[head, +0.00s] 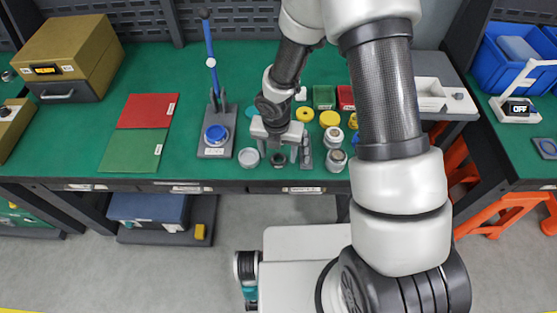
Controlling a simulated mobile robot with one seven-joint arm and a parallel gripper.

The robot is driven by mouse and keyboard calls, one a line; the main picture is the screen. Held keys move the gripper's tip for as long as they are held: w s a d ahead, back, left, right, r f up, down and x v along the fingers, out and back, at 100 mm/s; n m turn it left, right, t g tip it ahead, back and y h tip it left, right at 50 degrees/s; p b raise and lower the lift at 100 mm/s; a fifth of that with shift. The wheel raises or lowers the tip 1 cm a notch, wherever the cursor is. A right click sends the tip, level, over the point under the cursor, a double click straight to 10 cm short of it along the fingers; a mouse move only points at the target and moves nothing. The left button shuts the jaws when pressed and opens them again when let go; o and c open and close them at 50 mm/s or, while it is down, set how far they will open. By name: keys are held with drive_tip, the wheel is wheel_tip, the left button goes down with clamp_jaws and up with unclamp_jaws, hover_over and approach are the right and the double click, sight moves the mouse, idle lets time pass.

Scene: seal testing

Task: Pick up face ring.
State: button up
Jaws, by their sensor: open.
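My gripper (278,156) points down over the front part of the green bench, its two fingers apart. A small dark round part (279,160) sits on the bench between and just below the fingertips. It looks like the face ring, but it is too small and partly covered to be sure. I cannot tell whether the fingers touch it. A pale grey disc (249,157) lies just left of the gripper.
A press with a blue lever (211,60) stands left of the gripper. A grey block (306,155) and metal jars (335,160) stand close on the right. Yellow rings (329,118) lie behind. Red and green mats (133,150) lie left. The bench's front edge is near.

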drive_tip(key=shift+w+f, duration=0.1)
drive_tip(key=shift+f, duration=0.85)
drive_tip(key=shift+c, duration=0.4)
drive_tip(key=c, duration=0.8)
drive_tip(key=shift+r, duration=0.15)
